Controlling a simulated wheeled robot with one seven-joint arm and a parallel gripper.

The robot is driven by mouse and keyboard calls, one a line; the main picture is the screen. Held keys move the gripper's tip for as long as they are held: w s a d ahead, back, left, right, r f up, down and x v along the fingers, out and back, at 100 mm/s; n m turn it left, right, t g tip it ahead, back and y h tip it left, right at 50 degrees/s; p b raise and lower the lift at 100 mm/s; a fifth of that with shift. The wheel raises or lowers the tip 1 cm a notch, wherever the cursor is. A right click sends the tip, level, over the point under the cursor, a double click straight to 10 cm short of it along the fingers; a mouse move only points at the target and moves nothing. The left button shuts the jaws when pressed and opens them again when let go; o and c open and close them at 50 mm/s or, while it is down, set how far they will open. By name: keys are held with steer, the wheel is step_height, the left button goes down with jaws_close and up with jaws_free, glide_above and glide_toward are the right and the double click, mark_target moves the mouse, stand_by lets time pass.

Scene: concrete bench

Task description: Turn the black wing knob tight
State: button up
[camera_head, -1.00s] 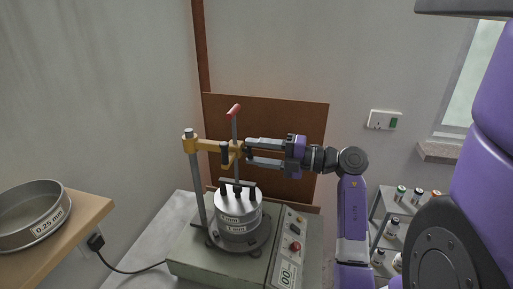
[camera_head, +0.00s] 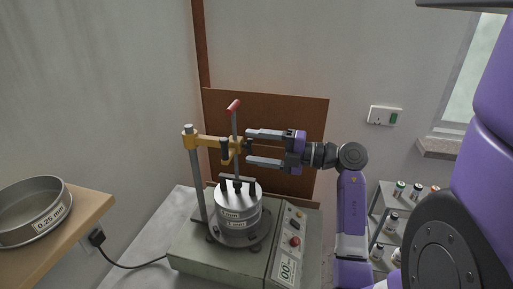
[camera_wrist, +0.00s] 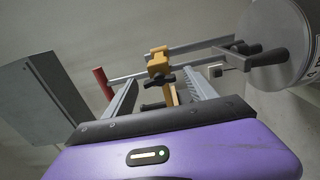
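The black wing knob (camera_wrist: 158,80) sits on the yellow clamp (camera_wrist: 158,63) in the wrist view, between and just beyond my fingertips. In the head view the yellow clamp (camera_head: 208,142) joins the upright post (camera_head: 195,175) to the rod with the red end (camera_head: 234,104). My gripper (camera_head: 248,147) reaches in from the right at clamp height, one finger above the other. The fingers are open with a clear gap around the knob in the wrist view (camera_wrist: 164,88). I cannot see either finger touching the knob.
Below the clamp stands a stack of round metal sieves (camera_head: 238,212) on a green-grey shaker base (camera_head: 215,258) with a control panel. A wooden shelf with a sieve pan (camera_head: 35,212) is at left. A small rack of bottles (camera_head: 388,215) stands at right.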

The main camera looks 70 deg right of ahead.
steer(key=shift+s, duration=0.1)
steer(key=s+b, duration=0.2)
steer(key=s, duration=0.5)
steer(key=shift+s+d, duration=0.3)
stand_by(0.3)
